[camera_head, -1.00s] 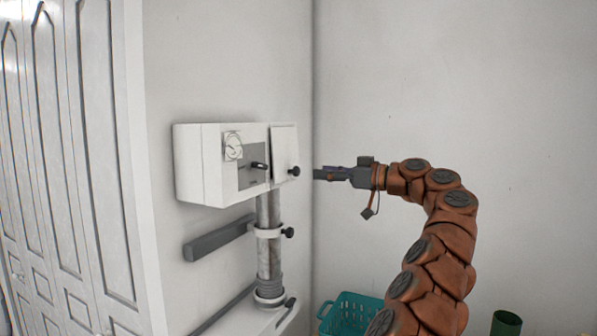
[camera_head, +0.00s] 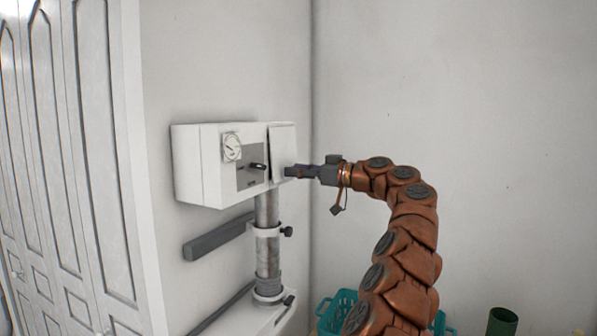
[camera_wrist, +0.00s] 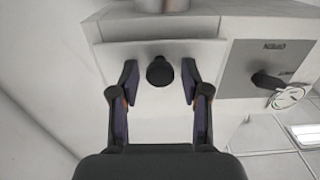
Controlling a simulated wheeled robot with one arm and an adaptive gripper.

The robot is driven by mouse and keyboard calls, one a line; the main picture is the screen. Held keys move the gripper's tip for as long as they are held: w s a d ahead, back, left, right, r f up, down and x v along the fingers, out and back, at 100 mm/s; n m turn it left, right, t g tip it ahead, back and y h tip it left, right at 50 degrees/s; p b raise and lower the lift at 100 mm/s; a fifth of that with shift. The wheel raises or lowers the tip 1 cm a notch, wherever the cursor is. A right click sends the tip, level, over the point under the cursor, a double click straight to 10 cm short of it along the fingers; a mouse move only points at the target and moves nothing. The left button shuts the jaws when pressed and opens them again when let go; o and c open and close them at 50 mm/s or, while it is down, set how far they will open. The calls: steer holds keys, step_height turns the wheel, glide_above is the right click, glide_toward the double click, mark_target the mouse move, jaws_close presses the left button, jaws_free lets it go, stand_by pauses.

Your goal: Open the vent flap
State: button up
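The vent flap (camera_head: 283,148) is a white panel at the right end of the white wall box; it also shows in the wrist view (camera_wrist: 108,60). It looks slightly raised from the box face. Its round black knob (camera_wrist: 159,71) sits between my two fingers in the wrist view. My gripper (camera_wrist: 160,82) is open, with a gap on both sides of the knob. In the head view my gripper (camera_head: 291,171) is at the flap's lower right and hides the knob.
A teal basket (camera_head: 338,308) and a green cylinder (camera_head: 504,322) stand lower right.

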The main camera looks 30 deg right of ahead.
jaws_close()
steer(key=shift+r+p, duration=0.1)
steer(key=shift+p, duration=0.2)
stand_by(0.3)
